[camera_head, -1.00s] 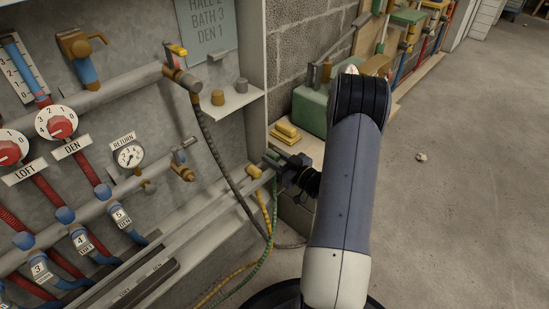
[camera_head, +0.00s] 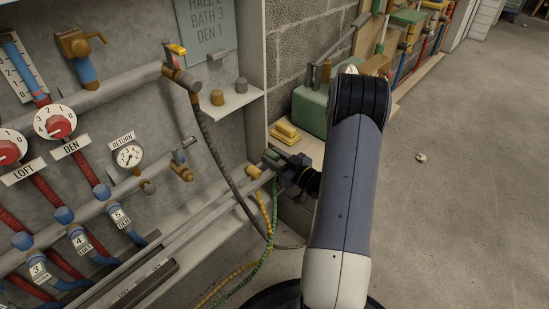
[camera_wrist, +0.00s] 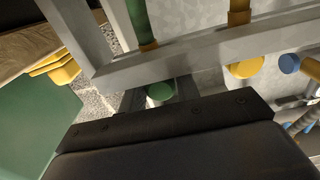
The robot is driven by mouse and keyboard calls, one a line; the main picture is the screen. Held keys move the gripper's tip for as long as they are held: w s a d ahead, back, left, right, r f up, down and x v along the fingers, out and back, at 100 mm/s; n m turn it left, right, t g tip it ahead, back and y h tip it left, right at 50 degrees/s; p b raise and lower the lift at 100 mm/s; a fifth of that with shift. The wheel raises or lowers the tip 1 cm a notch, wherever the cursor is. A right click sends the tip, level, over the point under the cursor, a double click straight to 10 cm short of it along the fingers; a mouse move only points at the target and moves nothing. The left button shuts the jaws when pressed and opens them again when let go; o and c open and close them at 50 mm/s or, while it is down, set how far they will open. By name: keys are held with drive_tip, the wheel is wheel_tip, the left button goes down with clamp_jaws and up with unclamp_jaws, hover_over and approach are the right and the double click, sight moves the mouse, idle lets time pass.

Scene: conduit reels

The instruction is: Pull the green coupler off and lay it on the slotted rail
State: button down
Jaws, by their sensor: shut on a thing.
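The green coupler shows in the wrist view as a round green cap on a pale body (camera_wrist: 160,93). It sits between the two dark fingers of my gripper (camera_wrist: 159,98), which is shut on it. In the head view my gripper (camera_head: 279,166) is at the right end of the grey slotted rail (camera_head: 205,213), with a bit of green at its tip. The rail also shows in the wrist view (camera_wrist: 195,52), just beyond the coupler. A green hose (camera_head: 267,235) hangs below the rail. I cannot tell whether the coupler still touches the rail.
A yellow coupler (camera_head: 254,172) sits on the rail left of my gripper. A dark hose (camera_head: 222,165) hangs close by. A green case (camera_head: 311,108) and yellow blocks (camera_head: 286,132) stand behind. The floor at right is mostly clear.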

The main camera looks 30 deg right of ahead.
drive_tip(key=shift+f, duration=0.25)
idle(0.3)
drive_tip(key=c, duration=0.7)
unclamp_jaws()
drive_tip(key=shift+o, duration=0.2)
drive_tip(key=shift+b+v, duration=0.55)
drive_tip(key=shift+v, duration=2.95)
drive_tip(key=shift+r, duration=0.1)
drive_tip(key=shift+w, duration=0.15)
drive_tip(key=shift+x, duration=2.55)
